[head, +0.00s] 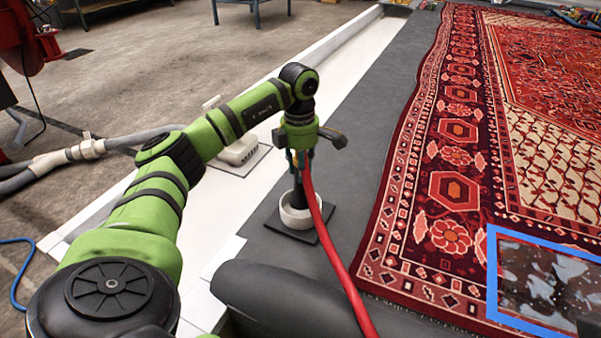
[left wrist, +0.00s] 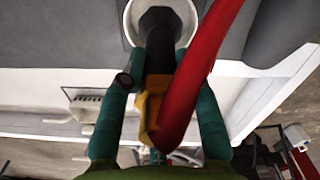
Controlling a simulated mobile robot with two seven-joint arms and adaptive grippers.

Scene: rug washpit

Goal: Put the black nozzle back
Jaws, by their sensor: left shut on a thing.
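The black nozzle (head: 299,194) is on the end of a red hose (head: 325,240), with a yellow part (left wrist: 150,110) showing in the left wrist view. My left gripper (head: 299,161) is shut on the nozzle, its teal fingers on either side of it. The nozzle points down, roughly upright, and its lower end is at the mouth of a white round holder (head: 290,219) on a dark square plate. In the left wrist view the black nozzle (left wrist: 160,48) overlaps the holder's opening (left wrist: 133,30). How deep its tip sits is hidden. My right gripper is not in view.
A patterned red rug (head: 450,190) lies to the right, with a blue frame (head: 489,270) around a wet, dirty-looking patch. A dark roll (head: 285,298) lies in front of the holder. A white fitting (head: 238,151) and grey hose (head: 115,143) are at left.

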